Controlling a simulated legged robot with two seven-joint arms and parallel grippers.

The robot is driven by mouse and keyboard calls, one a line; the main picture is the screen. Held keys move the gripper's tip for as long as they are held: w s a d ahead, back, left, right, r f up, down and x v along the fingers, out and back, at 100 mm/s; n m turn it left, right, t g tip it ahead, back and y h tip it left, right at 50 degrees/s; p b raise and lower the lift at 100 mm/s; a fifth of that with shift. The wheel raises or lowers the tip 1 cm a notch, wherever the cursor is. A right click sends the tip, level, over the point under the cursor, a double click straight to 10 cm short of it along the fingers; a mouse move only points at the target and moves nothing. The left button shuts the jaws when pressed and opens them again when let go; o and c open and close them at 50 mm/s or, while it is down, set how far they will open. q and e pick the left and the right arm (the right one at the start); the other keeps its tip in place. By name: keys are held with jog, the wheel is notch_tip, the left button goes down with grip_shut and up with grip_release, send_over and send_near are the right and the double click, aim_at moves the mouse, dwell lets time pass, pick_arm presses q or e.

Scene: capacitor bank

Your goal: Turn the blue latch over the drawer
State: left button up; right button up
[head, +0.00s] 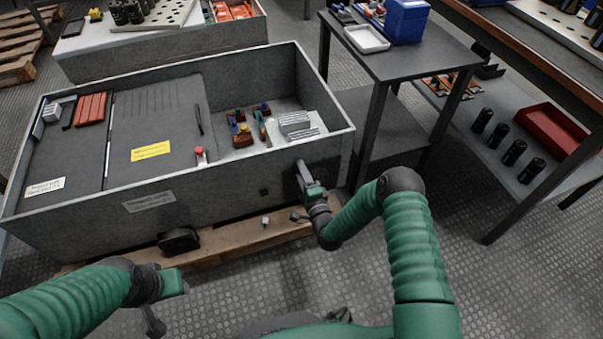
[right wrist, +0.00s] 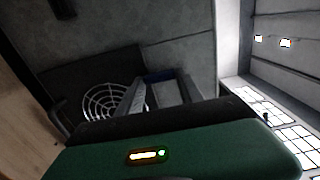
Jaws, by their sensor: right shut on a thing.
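My right gripper (head: 301,172) is at the front wall of the grey cabinet (head: 240,175), near its right corner. In the right wrist view its two grey fingers (right wrist: 165,92) are shut on the blue latch (right wrist: 158,75), of which only a dark blue strip shows between them. In the head view the latch is hidden behind the gripper. No drawer can be clearly made out. My left gripper (head: 176,283) is low at the left, in front of the cabinet and apart from it; its fingers cannot be made out.
A round fan grille (right wrist: 108,102) is beside the fingers in the right wrist view. The open-topped cabinet holds a yellow label (head: 150,151) and small coloured parts (head: 240,130). A dark metal table (head: 420,60) stands to the right. A wooden pallet (head: 235,240) lies under the cabinet.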

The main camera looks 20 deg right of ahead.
jog(key=o, duration=1.4)
jog(key=shift+d+f, duration=0.15)
jog(key=shift+f, duration=0.1)
jog(key=shift+r, duration=0.1)
jog(key=shift+s, duration=0.15)
jog(key=s+p, duration=0.2)
jog(key=s, duration=0.3)
jog(key=s+p, duration=0.3)
jog(key=s, duration=0.3)
jog(key=s+p, duration=0.2)
jog(key=s, duration=0.3)
jog(key=shift+s+d, duration=0.25)
jog(key=shift+s, duration=0.05)
